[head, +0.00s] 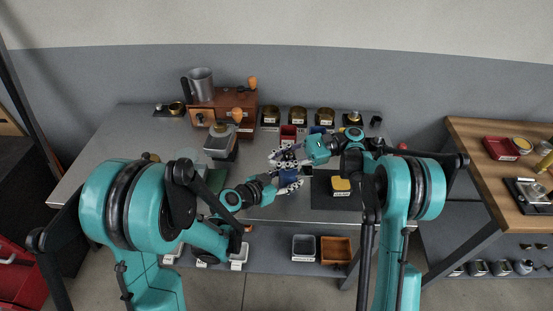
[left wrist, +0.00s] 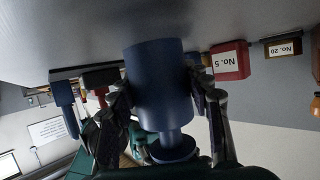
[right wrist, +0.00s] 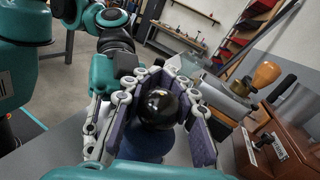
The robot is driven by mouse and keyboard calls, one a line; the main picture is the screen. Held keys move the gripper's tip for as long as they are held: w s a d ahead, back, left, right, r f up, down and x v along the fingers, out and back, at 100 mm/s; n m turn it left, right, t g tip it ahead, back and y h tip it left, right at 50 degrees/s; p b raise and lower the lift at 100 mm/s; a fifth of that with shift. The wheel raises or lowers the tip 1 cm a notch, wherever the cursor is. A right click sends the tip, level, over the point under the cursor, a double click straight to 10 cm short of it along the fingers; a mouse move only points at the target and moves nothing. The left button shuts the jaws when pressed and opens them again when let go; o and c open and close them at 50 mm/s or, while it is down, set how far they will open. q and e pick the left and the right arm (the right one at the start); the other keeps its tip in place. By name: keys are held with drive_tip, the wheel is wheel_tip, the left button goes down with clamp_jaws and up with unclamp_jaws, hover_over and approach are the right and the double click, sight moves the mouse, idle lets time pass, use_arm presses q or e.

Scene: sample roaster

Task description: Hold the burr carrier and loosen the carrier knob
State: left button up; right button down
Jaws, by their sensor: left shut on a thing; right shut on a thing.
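The burr carrier (left wrist: 158,85) is a dark blue cylinder with a narrower neck, seen large in the left wrist view. In the head view it (head: 288,177) shows small near the front middle of the table. My left gripper (left wrist: 164,98) is shut around its body, one finger on each side. The carrier knob (right wrist: 158,107) is a glossy black ball in the right wrist view, above the blue carrier body. My right gripper (right wrist: 168,112) has its padded fingers on both sides of the knob and is shut on it. The fingers' contact points are partly hidden.
A wooden grinder box (head: 225,108) with a metal cup stands at the back left. Several labelled tins line the back edge. A red bin (head: 288,133) stands behind the grippers.

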drive_tip(key=c, duration=1.2)
unclamp_jaws()
wheel_tip(320, 180, up, 10)
drive_tip(key=shift+o, duration=0.3)
